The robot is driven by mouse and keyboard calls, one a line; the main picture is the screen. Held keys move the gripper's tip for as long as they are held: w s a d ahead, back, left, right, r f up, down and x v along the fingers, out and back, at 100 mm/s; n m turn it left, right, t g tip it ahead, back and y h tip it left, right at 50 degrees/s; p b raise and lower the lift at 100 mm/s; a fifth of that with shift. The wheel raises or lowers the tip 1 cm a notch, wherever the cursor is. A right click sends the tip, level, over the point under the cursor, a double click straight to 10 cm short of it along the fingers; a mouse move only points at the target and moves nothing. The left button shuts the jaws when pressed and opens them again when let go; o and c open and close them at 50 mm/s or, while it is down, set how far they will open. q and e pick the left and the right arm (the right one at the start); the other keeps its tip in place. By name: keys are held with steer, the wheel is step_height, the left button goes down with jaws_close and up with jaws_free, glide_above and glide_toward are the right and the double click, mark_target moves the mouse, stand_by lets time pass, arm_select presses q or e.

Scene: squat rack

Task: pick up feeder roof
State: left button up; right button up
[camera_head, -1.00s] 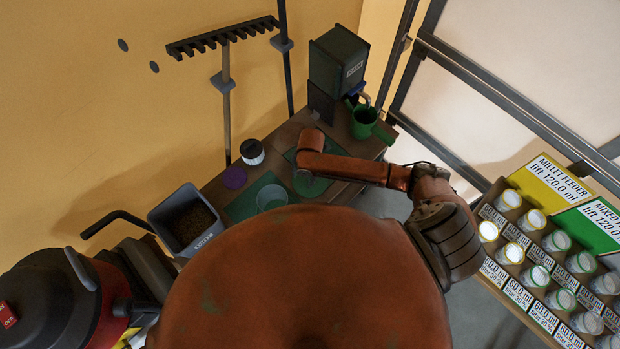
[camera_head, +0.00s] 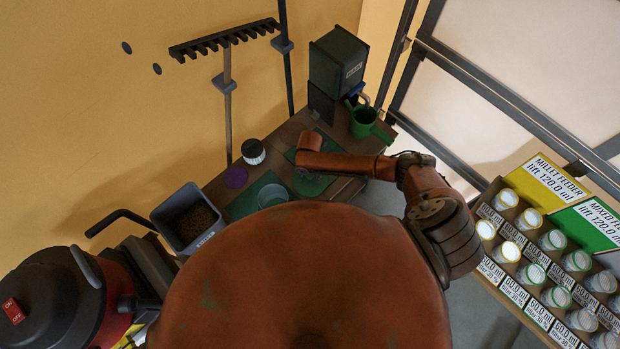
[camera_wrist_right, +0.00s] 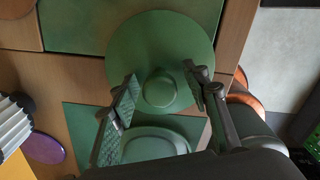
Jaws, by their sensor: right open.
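The feeder roof is most likely the round green disc with a central knob in the wrist view (camera_wrist_right: 190,35). It lies on the wooden bench, and a small part of it shows in the head view (camera_head: 312,186) under my right arm. My right gripper (camera_wrist_right: 160,88) is open, with its two fingers on either side of the knob and apart from it in the picture. I cannot tell how high the fingers are above the disc. In the head view my arm mostly hides the gripper. My left gripper is not in view.
A clear green-tinted bowl (camera_head: 272,196) stands close to the disc. A grey bin of seed (camera_head: 190,220) stands left.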

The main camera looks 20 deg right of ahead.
steer(key=shift+c, duration=0.4)
jaws_close()
steer(key=shift+r, duration=0.1)
